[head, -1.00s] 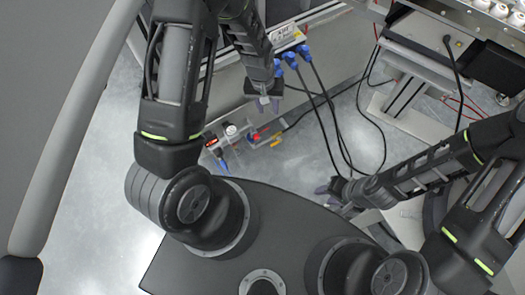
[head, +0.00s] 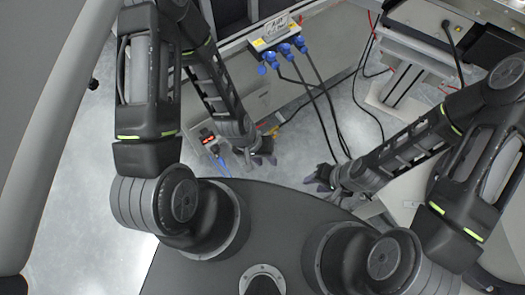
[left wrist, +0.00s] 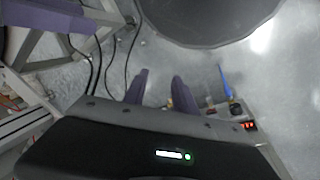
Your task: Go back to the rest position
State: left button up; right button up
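My left gripper (head: 262,152) hangs over the floor just beyond the dark rounded front of my base in the head view. In the left wrist view its two purple fingers (left wrist: 160,88) stand apart with nothing between them. My right gripper (head: 324,182) is to the right of it, close to the base edge. Its fingers look parted and I see nothing held. Both arms are bent, with the grippers low and fairly near each other.
A red-lit device (head: 207,136) and blue cable lie left of my left gripper. A white-topped stand (head: 415,60) is at the upper right. Open floor (head: 310,125) lies between.

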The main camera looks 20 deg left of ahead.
pick_arm(q)
jog(key=shift+s, duration=0.15)
jog(key=shift+s+d+r, duration=0.25)
jog(key=shift+s+d, duration=0.6)
jog(key=shift+s, duration=0.25)
pick_arm(e)
jog(key=shift+w+a+r, duration=0.15)
jog(key=shift+w+r, duration=0.1)
jog(key=shift+w, duration=0.05)
pick_arm(q)
jog(key=shift+o, duration=0.4)
dwell(0.8)
